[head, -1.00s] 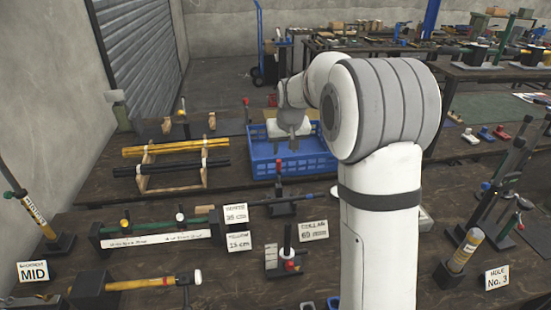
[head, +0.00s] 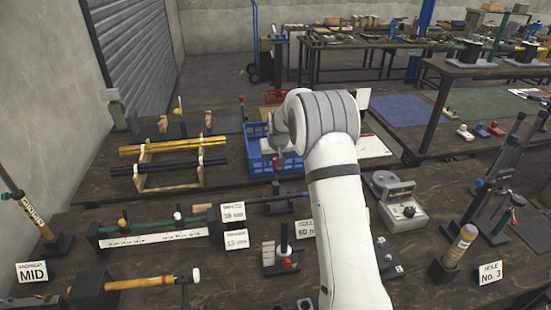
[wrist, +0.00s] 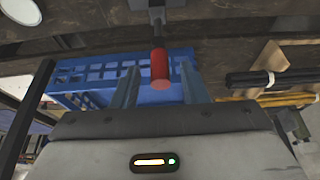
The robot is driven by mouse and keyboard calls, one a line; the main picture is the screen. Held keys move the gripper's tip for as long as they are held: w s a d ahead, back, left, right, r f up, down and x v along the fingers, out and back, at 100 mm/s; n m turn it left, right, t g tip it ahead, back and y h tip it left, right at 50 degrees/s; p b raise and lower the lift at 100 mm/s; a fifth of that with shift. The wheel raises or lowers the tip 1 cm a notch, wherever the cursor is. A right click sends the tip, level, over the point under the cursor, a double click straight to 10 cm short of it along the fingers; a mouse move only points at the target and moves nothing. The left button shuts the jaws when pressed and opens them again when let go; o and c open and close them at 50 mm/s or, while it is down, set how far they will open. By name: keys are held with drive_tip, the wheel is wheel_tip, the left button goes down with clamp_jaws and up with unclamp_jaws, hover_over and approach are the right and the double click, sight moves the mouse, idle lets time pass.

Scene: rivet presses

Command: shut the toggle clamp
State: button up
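The toggle clamp (head: 283,207) stands on the near bench, in front of the blue crate, beside a dark rod. My gripper (wrist: 160,88) is open, with one finger on each side of the red handle and gaps visible between. I cannot tell how deep the handle sits between the fingertips. In the head view my gripper (head: 286,163) is just above the clamp, mostly hidden by my arm.
The blue crate (head: 258,163) is just behind the clamp. A rack of yellow and black tubes (head: 170,165) stands to its left. A small block fixture with a red knob (head: 282,258) stands nearer. A grey device (head: 398,198) is to the right of my arm.

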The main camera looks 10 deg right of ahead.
drive_tip(key=shift+f, duration=0.1)
drive_tip(key=shift+c, duration=0.4)
clamp_jaws()
